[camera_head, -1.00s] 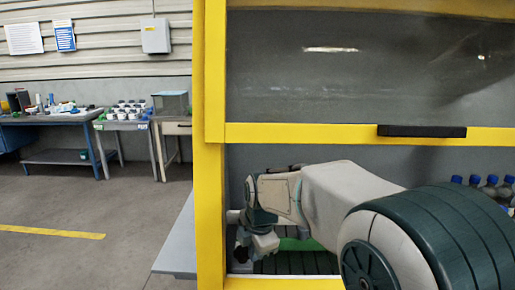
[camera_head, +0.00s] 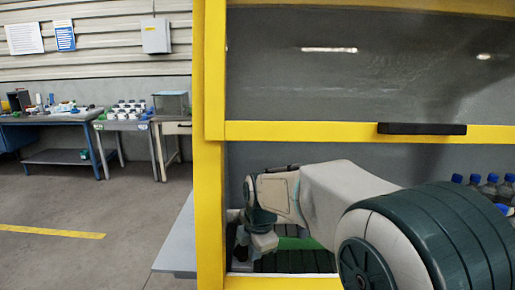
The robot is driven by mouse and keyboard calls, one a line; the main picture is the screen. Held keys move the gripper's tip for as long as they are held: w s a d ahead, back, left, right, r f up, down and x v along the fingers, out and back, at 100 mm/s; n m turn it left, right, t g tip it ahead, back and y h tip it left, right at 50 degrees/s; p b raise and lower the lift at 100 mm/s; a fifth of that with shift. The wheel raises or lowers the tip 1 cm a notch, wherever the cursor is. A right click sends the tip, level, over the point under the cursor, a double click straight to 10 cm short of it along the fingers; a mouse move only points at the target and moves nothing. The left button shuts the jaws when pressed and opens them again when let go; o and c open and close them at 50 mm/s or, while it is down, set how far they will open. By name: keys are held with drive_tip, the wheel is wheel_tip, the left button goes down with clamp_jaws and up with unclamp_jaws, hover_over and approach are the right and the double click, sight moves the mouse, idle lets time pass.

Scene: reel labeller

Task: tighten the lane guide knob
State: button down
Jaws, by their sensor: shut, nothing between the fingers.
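My arm reaches through the yellow-framed opening of the machine (camera_head: 209,180), below the raised transparent panel. My gripper (camera_head: 262,242) is at the arm's far end, low inside the opening near the left yellow post. It looks shut and empty, though its fingertips are small and hard to make out. A small dark shape shows just below and left of it; I cannot tell whether this is a finger or the lane guide knob. I cannot make out the knob or the lane guide with certainty; my arm hides much of that area.
Yellow posts and a crossbar with a black handle (camera_head: 422,130) frame the opening. Blue-capped bottles (camera_head: 489,187) stand inside at the right. A grey shelf (camera_head: 180,243) juts out left of the post. Benches (camera_head: 128,124) stand far left, with clear floor before them.

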drive_tip(key=shift+a, duration=0.15)
drive_tip(key=shift+s+a+b, duration=0.25)
drive_tip(key=shift+b, duration=0.1)
drive_tip(key=shift+a, duration=0.1)
drive_tip(key=shift+s+a, duration=0.2)
drive_tip(key=shift+a, duration=0.1)
drive_tip(key=shift+s+d, duration=0.1)
drive_tip(key=shift+s, duration=0.05)
drive_tip(key=shift+s+d+b, duration=0.1)
drive_tip(key=shift+s+b, duration=0.15)
drive_tip(key=shift+b, duration=0.1)
drive_tip(key=p+v, duration=0.1)
drive_tip(key=v, duration=0.1)
drive_tip(key=p+v, duration=0.2)
drive_tip(key=w+p+v, duration=0.1)
drive_tip(key=shift+a+r, duration=0.3)
drive_tip(key=shift+r, duration=0.25)
